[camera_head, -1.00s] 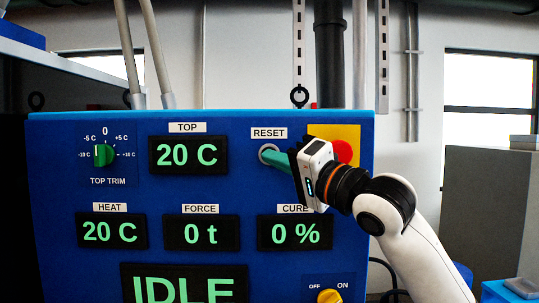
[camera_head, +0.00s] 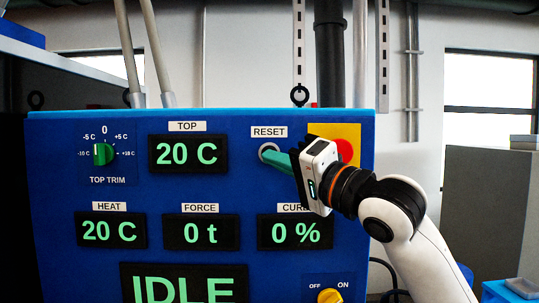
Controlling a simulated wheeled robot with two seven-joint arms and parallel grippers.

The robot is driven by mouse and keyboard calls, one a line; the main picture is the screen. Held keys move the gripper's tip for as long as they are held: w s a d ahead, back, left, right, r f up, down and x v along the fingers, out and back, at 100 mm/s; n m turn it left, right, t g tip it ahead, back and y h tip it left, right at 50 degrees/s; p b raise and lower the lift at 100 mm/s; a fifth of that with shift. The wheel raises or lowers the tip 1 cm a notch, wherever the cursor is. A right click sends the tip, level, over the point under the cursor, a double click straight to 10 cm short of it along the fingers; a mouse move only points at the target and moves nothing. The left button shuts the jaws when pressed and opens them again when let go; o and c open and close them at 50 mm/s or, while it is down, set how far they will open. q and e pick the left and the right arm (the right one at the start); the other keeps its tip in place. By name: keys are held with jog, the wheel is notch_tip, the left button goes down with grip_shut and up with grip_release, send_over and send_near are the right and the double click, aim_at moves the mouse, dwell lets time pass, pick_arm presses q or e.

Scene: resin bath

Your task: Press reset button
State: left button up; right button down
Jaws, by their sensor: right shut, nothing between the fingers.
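The reset button (camera_head: 267,150) is a round fitting with a pale ring under the RESET label (camera_head: 269,132) on the blue control panel (camera_head: 60,185). My right gripper (camera_head: 272,156) is shut and empty, with its green fingertips at the button's ring. They cover part of the button, and I cannot tell whether they touch it or how far it is pushed in. My left gripper is not in view.
A red emergency button (camera_head: 345,150) on a yellow plate (camera_head: 322,131) is just right of and behind my right gripper. A yellow OFF/ON knob (camera_head: 330,296) is below. Displays (camera_head: 188,155) read 20 C, 0 t, 0 % and IDLE. A grey cabinet (camera_head: 485,215) stands at right.

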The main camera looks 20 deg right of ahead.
jog(key=s, duration=0.2)
jog(key=s+a, duration=0.1)
jog(key=s, duration=0.1)
jog(key=shift+s+a, duration=0.15)
jog(key=shift+s, duration=0.2)
dwell(0.6)
